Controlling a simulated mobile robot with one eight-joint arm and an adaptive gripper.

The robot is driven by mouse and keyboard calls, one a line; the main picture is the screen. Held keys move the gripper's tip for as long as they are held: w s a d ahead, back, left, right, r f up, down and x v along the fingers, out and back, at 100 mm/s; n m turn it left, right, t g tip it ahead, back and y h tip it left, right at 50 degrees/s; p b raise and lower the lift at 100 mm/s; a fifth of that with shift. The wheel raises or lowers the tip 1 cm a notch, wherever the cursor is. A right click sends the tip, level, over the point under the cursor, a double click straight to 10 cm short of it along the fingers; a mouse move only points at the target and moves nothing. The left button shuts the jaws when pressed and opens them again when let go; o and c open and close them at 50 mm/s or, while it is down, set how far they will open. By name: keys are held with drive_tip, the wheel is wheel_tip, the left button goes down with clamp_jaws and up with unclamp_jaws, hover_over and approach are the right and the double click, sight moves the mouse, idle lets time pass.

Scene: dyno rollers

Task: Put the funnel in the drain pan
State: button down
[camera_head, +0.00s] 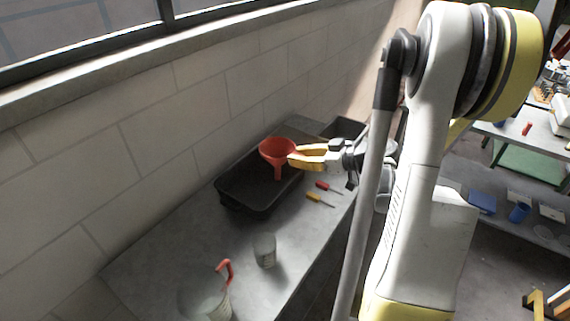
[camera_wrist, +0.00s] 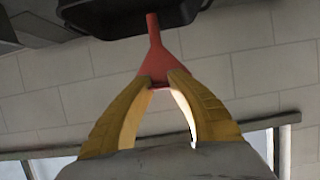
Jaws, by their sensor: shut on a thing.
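The red funnel (camera_head: 276,152) is held by its rim in my gripper (camera_head: 291,158), spout pointing down. The black drain pan (camera_head: 245,192) lies on the grey bench, and in the head view the funnel overlaps its back right part. I cannot tell exactly how high the funnel is above the pan. In the wrist view the yellow fingers of my gripper (camera_wrist: 160,80) are closed on the funnel (camera_wrist: 155,60), and its spout reaches toward the dark drain pan (camera_wrist: 125,22).
A clear jug with a red handle (camera_head: 224,272) and a grey cup (camera_head: 264,250) stand at the front of the bench. Two screwdrivers, red (camera_head: 327,187) and yellow (camera_head: 318,200), lie right of the pan. Another dark container (camera_head: 345,128) stands behind. A block wall runs along the left.

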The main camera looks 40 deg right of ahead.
drive_tip(key=w+a+f+b, duration=0.3)
drive_tip(key=w+f+b, duration=0.2)
drive_tip(key=w+f, duration=0.5)
drive_tip(key=shift+w+a+f, duration=0.15)
drive_tip(key=shift+a+f, duration=0.25)
drive_tip(key=shift+f, duration=0.1)
drive_tip(key=shift+f+b, duration=0.2)
drive_tip(key=shift+b, duration=0.1)
drive_tip(key=c, duration=1.4)
unclamp_jaws()
drive_tip(key=shift+o, duration=0.2)
drive_tip(key=shift+r, duration=0.1)
